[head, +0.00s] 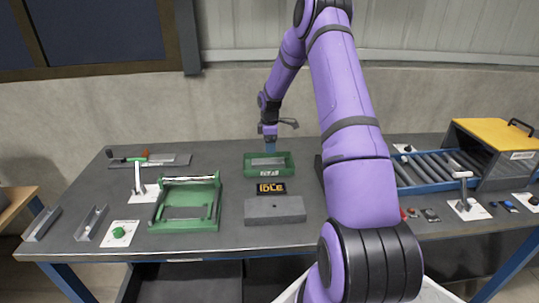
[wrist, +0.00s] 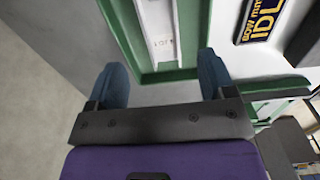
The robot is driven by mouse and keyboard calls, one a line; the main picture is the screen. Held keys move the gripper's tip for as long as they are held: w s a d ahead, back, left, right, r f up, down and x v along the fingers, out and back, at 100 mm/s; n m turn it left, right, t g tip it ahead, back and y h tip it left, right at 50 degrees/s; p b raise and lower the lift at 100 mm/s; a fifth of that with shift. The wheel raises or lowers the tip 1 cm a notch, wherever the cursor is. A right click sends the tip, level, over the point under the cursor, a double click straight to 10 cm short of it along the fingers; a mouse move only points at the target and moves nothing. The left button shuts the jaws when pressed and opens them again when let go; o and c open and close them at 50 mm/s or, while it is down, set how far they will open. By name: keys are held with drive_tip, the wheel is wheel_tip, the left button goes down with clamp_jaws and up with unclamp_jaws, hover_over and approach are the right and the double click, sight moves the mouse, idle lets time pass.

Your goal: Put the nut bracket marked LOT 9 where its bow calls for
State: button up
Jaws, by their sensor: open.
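A pale metal bracket (wrist: 160,30) lies in a green tray (wrist: 186,73); small lettering on it starts like "LOT", but the number is too small to tell. In the head view the tray (head: 247,170) stands at the middle back of the bench with the grey bracket (head: 268,161) inside. My gripper (head: 269,146) is above the back of the tray. Its two blue fingers are apart and empty in the wrist view (wrist: 160,68), on either side of the tray's near end. A black display (head: 271,189) in front of the tray reads "IDLE"; the wrist view shows "BOW mm" above that.
A grey block (head: 275,210) lies before the display. A green frame fixture (head: 187,224) and lever (head: 138,181) stand left, with two grey channels (head: 43,224) (head: 91,224) and a green button (head: 119,232). A roller conveyor (head: 437,168) and yellow-topped machine (head: 490,135) stand right.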

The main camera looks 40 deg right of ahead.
drive_tip(key=s+a+r+m+t+h, duration=0.1)
drive_tip(key=s+a+r, duration=0.2)
drive_tip(key=a+r, duration=0.45)
drive_tip(key=s+a+r+m, duration=0.2)
drive_tip(key=s+a+r, duration=0.15)
drive_tip(key=r, duration=0.75)
drive_tip(key=s+a+r+m+t+h, duration=0.1)
drive_tip(key=s+a+r, duration=0.2)
drive_tip(key=a+r, duration=0.5)
drive_tip(key=s+a+r+m+t, duration=0.1)
drive_tip(key=s+a+r+m, duration=0.1)
drive_tip(key=s+a+r, duration=0.3)
drive_tip(key=s+a+r+m, duration=0.1)
drive_tip(key=s+a+r, duration=0.15)
drive_tip(key=s, duration=0.45)
drive_tip(key=s+a+m+t+y, duration=0.1)
drive_tip(key=s+a, duration=0.1)
drive_tip(key=s, duration=0.6)
drive_tip(key=s+a+m+t+y, duration=0.1)
drive_tip(key=s+a+m, duration=0.1)
drive_tip(key=s, duration=0.5)
drive_tip(key=shift+s+a+r+m, duration=0.3)
drive_tip(key=shift+s+a, duration=0.1)
drive_tip(key=shift+a, duration=0.35)
